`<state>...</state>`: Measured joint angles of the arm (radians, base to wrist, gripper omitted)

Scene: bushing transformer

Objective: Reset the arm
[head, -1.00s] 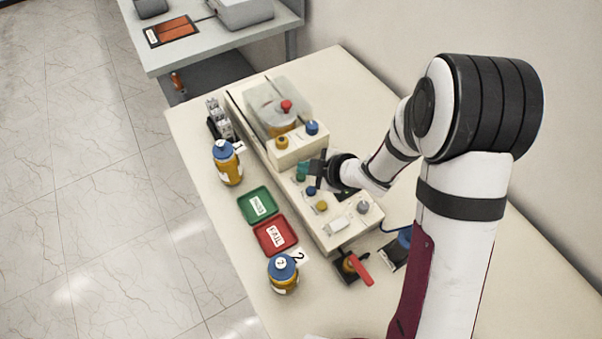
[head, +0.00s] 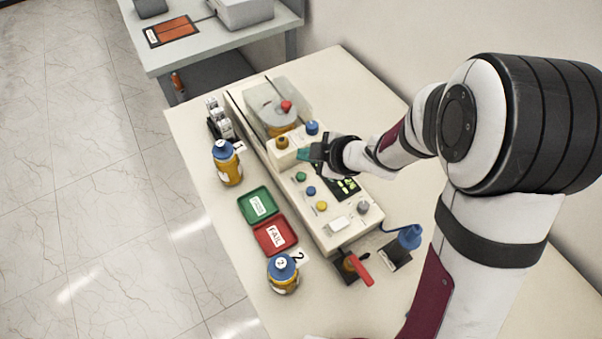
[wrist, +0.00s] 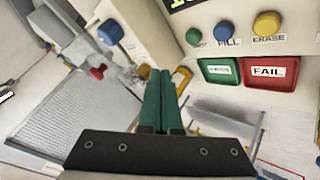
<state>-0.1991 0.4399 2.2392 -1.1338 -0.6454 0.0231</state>
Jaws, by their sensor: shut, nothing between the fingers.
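My gripper (head: 306,153) is above the cream tester (head: 308,190), just on the near side of its raised block with a yellow and a blue knob. In the wrist view the green fingers (wrist: 158,100) are together with nothing between them. My arm reaches in from the right in the head view. The tester's lit panel (head: 343,188) and its green, blue and yellow buttons show clear of the gripper.
A clear-covered chamber (head: 272,102) with a red knob stands at the tester's far end. Blue-capped bottles (head: 227,165) (head: 283,276) stand left of it, beside a green tray (head: 257,206) and a red tray (head: 275,238). A red-handled lever (head: 360,269) and a blue-topped device (head: 408,238) stand in front.

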